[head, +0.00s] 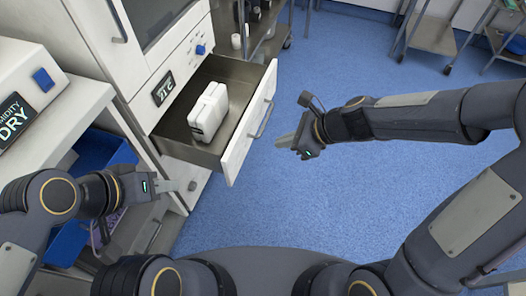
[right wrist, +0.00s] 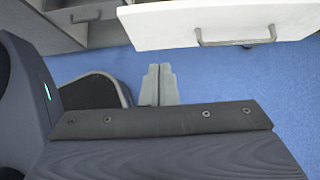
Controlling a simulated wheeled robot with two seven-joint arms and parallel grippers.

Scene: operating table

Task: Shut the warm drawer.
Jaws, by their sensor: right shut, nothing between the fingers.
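The warm drawer (head: 226,150) is pulled out of the white cabinet, with its metal inside showing and a white container (head: 208,111) standing in it. Its white front carries a bar handle (head: 263,119). In the right wrist view the drawer front (right wrist: 165,27) and its handle (right wrist: 236,40) are at the top. My right gripper (head: 285,141) is shut and empty, to the right of the drawer front and apart from it. Its closed fingers also show in the right wrist view (right wrist: 158,84). My left gripper (head: 168,186) is below the drawer, near the lower cabinet; its finger gap cannot be made out.
A small display (head: 163,88) and a blue knob (head: 200,49) are on the cabinet above the drawer. A blue bin (head: 68,243) stands at the lower left. Metal carts (head: 432,36) are at the back right. The blue floor (head: 330,190) right of the drawer is clear.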

